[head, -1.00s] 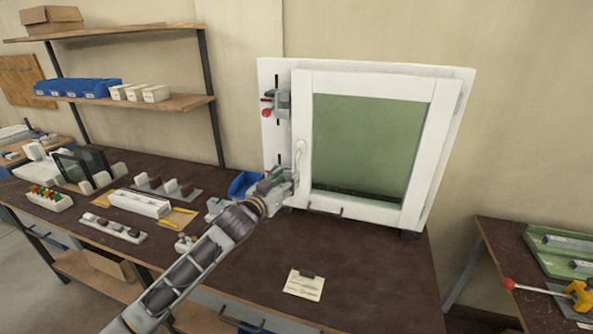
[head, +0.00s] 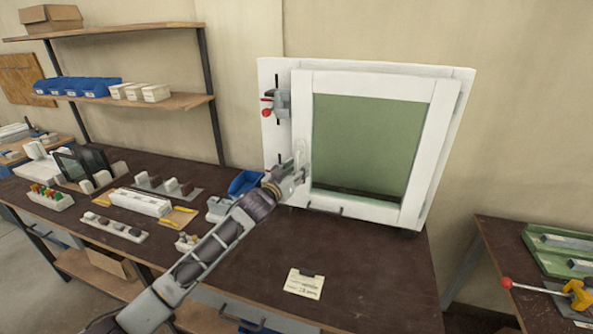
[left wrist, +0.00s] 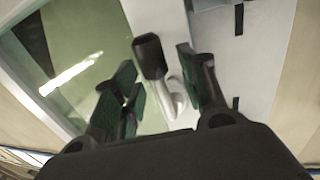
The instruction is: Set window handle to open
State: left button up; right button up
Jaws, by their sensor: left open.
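The white window frame (head: 305,140) with a green pane (head: 365,145) stands upright at the back of the bench. The pale window handle (head: 300,148) is on the frame's left stile, its lower part hidden by my gripper in the head view. My left gripper (head: 299,168) is at the handle. In the left wrist view my left gripper (left wrist: 163,85) is open, with green-padded fingers on either side of the pale handle (left wrist: 176,97). A dark block-like end (left wrist: 149,56) shows between the fingers. I cannot tell whether the fingers touch the handle. My right gripper is not in view.
A red-tipped clamp (head: 277,103) is mounted on the board left of the window. A blue bin (head: 244,183) stands close to my left arm. A paper card (head: 304,284) lies on the bench (head: 365,275), whose front right is mostly clear.

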pick_arm(q)
grip_shut()
dwell(0.3)
dwell(0.4)
